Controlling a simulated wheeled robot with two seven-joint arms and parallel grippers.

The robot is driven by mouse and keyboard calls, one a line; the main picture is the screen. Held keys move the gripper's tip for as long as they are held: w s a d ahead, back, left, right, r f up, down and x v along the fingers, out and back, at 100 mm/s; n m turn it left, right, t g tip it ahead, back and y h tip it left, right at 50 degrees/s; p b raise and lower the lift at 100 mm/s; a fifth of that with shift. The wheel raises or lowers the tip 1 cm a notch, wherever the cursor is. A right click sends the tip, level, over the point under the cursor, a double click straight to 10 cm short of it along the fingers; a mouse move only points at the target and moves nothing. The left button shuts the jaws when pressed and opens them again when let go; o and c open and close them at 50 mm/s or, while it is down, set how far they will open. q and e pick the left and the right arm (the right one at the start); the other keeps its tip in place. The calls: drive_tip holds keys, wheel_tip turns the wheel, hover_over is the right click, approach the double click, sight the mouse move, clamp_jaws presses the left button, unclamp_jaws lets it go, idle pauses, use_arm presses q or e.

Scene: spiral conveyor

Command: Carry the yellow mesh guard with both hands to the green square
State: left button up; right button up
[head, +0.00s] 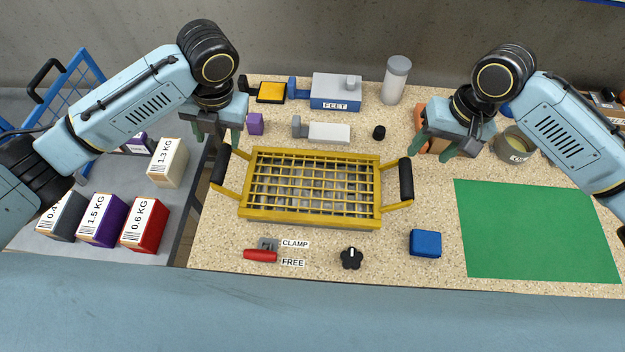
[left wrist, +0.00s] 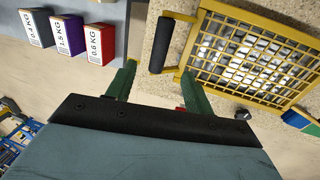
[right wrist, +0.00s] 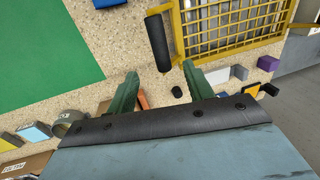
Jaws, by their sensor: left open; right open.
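The yellow mesh guard (head: 311,188) lies on the speckled table, with a black handle at each end. Its left handle (head: 221,166) shows in the left wrist view (left wrist: 163,45); its right handle (head: 406,179) shows in the right wrist view (right wrist: 158,43). My left gripper (head: 222,140) is open and empty, above and behind the left handle. My right gripper (head: 444,146) is open and empty, behind and to the right of the right handle. The green square (head: 535,230) lies flat and bare at the table's right.
A blue block (head: 425,243) lies between the guard and the green square. A black knob (head: 351,257) and a red clamp lever (head: 260,254) are in front of the guard. Behind it are a grey block (head: 329,133), a FEET box (head: 336,92) and a grey-lidded jar (head: 395,80).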

sight(402, 181)
use_arm(q)
drive_tip(key=a+f, duration=0.1)
drive_tip(key=f, duration=0.7)
drive_tip(key=a+f, duration=0.1)
drive_tip(key=f, duration=0.4)
drive_tip(key=shift+a, duration=0.3)
use_arm(e)
drive_tip(key=a+f, duration=0.1)
drive_tip(key=f, duration=0.7)
drive_tip(key=a+f, duration=0.1)
drive_tip(key=f, duration=0.4)
drive_tip(key=shift+a, duration=0.3)
use_arm(q)
clamp_jaws()
use_arm(e)
clamp_jaws()
use_arm(q)
drive_tip(key=shift+w, duration=0.1)
use_arm(e)
drive_tip(key=shift+w, duration=0.1)
